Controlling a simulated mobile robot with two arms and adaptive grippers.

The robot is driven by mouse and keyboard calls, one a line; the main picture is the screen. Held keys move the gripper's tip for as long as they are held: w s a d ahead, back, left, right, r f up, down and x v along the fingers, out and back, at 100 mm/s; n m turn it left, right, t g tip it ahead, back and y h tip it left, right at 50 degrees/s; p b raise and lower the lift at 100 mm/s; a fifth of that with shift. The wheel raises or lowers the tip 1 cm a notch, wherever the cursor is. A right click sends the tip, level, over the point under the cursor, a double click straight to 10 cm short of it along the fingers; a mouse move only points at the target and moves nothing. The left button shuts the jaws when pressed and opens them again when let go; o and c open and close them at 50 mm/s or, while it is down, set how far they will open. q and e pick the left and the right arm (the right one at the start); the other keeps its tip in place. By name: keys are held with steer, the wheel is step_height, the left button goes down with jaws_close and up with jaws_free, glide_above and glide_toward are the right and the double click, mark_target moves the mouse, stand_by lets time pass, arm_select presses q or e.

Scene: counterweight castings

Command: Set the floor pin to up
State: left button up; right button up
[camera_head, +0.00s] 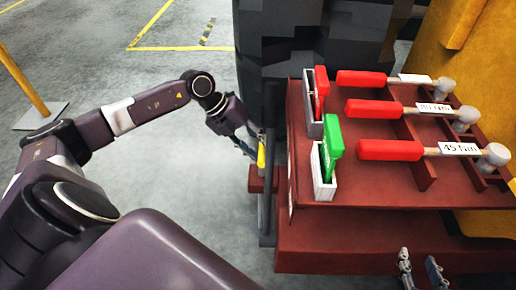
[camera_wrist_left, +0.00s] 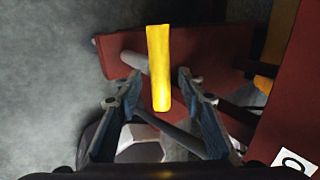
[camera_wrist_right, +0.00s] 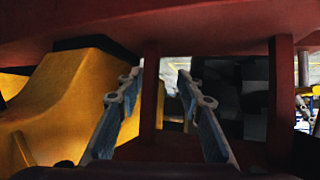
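The yellow handle, apparently the floor pin's (camera_head: 261,153), stands beside the left edge of the dark red bench. In the left wrist view the yellow handle (camera_wrist_left: 158,68) shows between the fingers of my left gripper (camera_wrist_left: 155,82), with a gap on both sides. The left gripper (camera_head: 248,146) is open and close to the handle in the head view. A grey rod and a dark red bracket (camera_wrist_left: 120,57) lie below the handle. My right gripper (camera_head: 421,268) is open and empty at the bench's front. It also shows in the right wrist view (camera_wrist_right: 160,78).
The bench (camera_head: 320,255) holds several red-handled tools (camera_head: 390,150) and two grey holders, with a red lever (camera_head: 321,92) and a green lever (camera_head: 332,145). Dark faceted castings (camera_head: 320,40) stand behind. A yellow structure (camera_wrist_right: 75,105) is near my right gripper.

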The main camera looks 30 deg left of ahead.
arm_select(q)
steer(key=shift+c, duration=0.7)
jaws_close()
steer(key=shift+r, duration=0.15)
